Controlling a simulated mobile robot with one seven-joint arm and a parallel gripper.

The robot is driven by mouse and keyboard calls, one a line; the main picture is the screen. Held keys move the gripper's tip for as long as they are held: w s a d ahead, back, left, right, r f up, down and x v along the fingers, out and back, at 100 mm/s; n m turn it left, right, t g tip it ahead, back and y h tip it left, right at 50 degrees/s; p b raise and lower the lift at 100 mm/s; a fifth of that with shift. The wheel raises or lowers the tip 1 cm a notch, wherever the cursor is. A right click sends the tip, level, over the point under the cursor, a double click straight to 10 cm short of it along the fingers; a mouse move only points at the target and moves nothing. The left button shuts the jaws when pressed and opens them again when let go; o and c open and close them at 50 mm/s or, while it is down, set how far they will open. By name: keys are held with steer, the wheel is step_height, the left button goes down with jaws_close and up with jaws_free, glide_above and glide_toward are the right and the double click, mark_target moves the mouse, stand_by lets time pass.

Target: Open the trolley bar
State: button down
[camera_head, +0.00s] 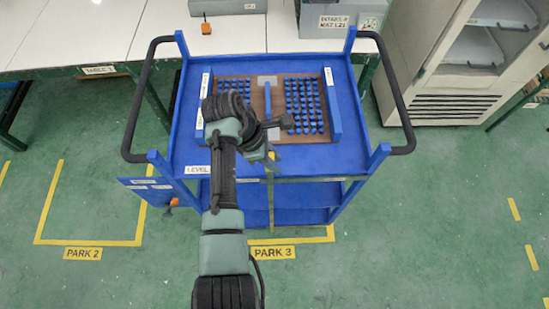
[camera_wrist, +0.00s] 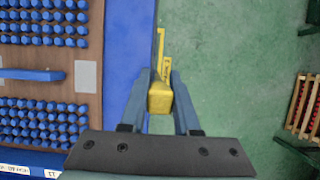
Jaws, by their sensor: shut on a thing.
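The blue trolley (camera_head: 190,155) stands in front of me, with a black handle on each side. A yellow bar (camera_head: 270,188) shows at the middle of its near edge, partly hidden by my arm. In the wrist view the yellow bar (camera_wrist: 160,98) lies between the fingers of my gripper (camera_wrist: 158,88), just beside the trolley's blue edge (camera_wrist: 128,60). My gripper (camera_head: 271,155) is shut on the bar in front of the trolley's top. Its fingertips are hard to make out in the head view.
A brown tray (camera_head: 268,115) with rows of blue pegs lies on the trolley top. A white table (camera_head: 90,40) runs behind on the left, and a cabinet (camera_head: 455,60) stands at the back right. The green floor around the trolley is open.

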steer(key=shift+d, duration=0.1)
steer(key=d+p, duration=0.3)
steer(key=d, duration=1.8)
steer(key=c, duration=0.6)
jaws_free()
steer(key=shift+c, duration=0.2)
steer(key=shift+r, duration=0.15)
steer(key=v, duration=1.2)
steer(key=shift+a+r+b, duration=0.25)
steer(key=shift+r+b, duration=0.05)
steer(key=shift+r, duration=0.05)
